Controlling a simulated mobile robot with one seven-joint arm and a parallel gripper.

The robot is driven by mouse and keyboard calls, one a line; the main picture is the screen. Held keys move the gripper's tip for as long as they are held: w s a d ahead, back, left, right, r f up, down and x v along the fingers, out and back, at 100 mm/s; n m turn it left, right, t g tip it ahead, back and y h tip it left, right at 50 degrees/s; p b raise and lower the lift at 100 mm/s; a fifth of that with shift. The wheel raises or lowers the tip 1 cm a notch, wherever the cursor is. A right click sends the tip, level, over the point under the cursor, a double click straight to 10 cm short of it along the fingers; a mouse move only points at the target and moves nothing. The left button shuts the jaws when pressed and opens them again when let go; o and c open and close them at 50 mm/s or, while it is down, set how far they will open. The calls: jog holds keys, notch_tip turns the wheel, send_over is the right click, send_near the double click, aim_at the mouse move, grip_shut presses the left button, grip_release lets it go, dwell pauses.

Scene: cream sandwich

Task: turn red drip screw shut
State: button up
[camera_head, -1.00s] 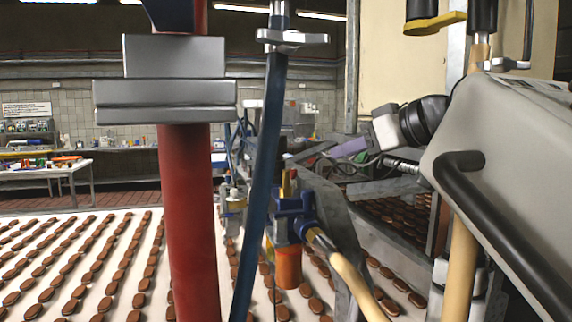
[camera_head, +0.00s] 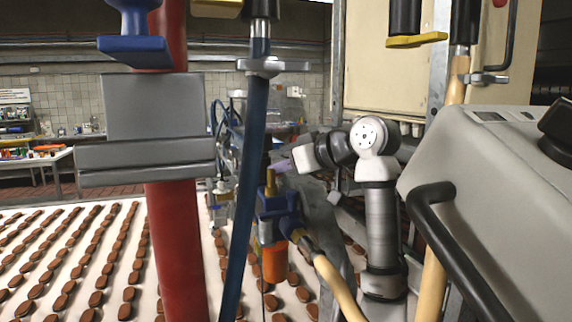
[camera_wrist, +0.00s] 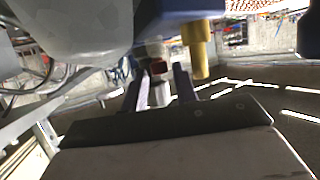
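In the wrist view a small red piece (camera_wrist: 158,67), probably the red drip screw, shows just beyond and between my fingertips. A pale cylinder is below it. My gripper (camera_wrist: 159,82) has its two purple fingers apart, with nothing held between them. In the head view my gripper (camera_head: 281,166) is seen from the side, at the right of the blue-bodied unit (camera_head: 278,205) with its brass pin and orange bowl (camera_head: 274,262). I cannot make out the red screw in the head view. Contact between fingers and screw cannot be seen.
A blue hose (camera_head: 245,180) and a thick red pipe (camera_head: 175,240) stand in front. A brass pin (camera_wrist: 197,50) hangs close right of my fingers in the wrist view. A grey console (camera_head: 490,160) is at the right. A conveyor (camera_head: 60,285) carries rows of brown biscuits.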

jog(key=shift+c, duration=0.2)
grip_shut()
jog(key=shift+s+a+f+m+t+h+b, duration=0.1)
jog(key=shift+m+t+h+b, duration=0.2)
jog(key=shift+m+h+b, duration=0.1)
jog(key=shift+m+t+h, duration=0.3)
jog(key=shift+m+t, duration=0.1)
jog(key=shift+o, duration=0.2)
grip_release()
jog(key=shift+s+d+r+b, duration=0.3)
jog(key=shift+s+d+b, duration=0.1)
jog(key=shift+b, duration=0.1)
jog(key=b+v, duration=0.3)
jog(key=v, duration=0.8)
jog(key=shift+b, duration=0.3)
